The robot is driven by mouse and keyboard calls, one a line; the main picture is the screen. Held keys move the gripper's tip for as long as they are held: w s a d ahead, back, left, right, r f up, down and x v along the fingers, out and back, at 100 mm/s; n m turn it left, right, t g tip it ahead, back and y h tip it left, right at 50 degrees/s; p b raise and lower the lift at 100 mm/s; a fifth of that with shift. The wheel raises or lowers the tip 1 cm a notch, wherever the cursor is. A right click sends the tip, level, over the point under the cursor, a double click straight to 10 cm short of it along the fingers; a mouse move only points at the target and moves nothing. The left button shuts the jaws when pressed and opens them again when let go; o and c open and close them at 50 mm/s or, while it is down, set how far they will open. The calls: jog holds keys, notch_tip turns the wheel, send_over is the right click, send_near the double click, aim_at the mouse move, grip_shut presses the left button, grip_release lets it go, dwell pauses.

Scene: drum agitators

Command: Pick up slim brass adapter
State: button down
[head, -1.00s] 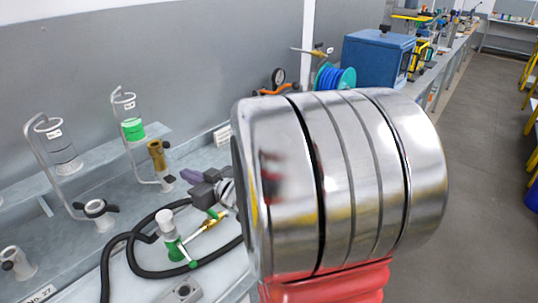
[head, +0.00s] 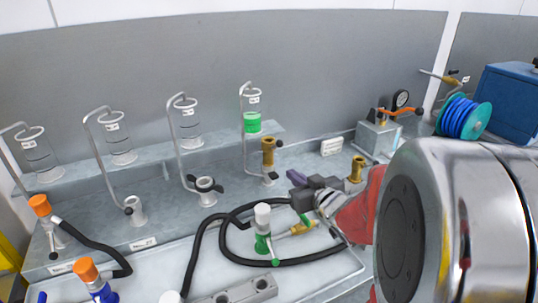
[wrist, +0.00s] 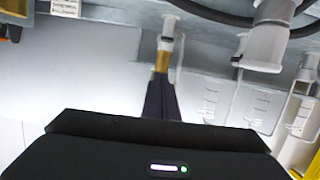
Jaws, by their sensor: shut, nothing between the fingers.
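A slim brass adapter (head: 268,152) stands upright on the holder of the stand with the green-filled cylinder. A second, shorter brass piece (head: 357,168) stands on the bench to the right; which one the task names I cannot tell for sure. My gripper (head: 294,178) has purple-tinted fingers, shut and empty, and appears to the right of and a little below the slim adapter. In the wrist view my shut fingers (wrist: 160,98) point at the slim brass adapter (wrist: 162,62), which shows just beyond their tips, its lower part hidden. Contact cannot be told.
Clear cylinders in wire holders (head: 187,120) line the shelf to the left. A black hose (head: 235,258) loops around a green and white valve (head: 263,230) below my gripper. A gauge unit (head: 378,135) and blue hose reel (head: 463,117) stand to the right.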

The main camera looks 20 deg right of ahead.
jog(key=s+a+r+g, duration=0.1)
jog(key=s+a+g, duration=0.8)
jog(key=s+a, duration=1)
jog(key=s, duration=0.3)
jog(key=shift+r+g+y, duration=0.2)
jog(key=shift+g+y, duration=0.1)
jog(key=c, duration=2.4)
grip_release()
jog(key=shift+s, duration=0.1)
jog(key=shift+c, duration=0.2)
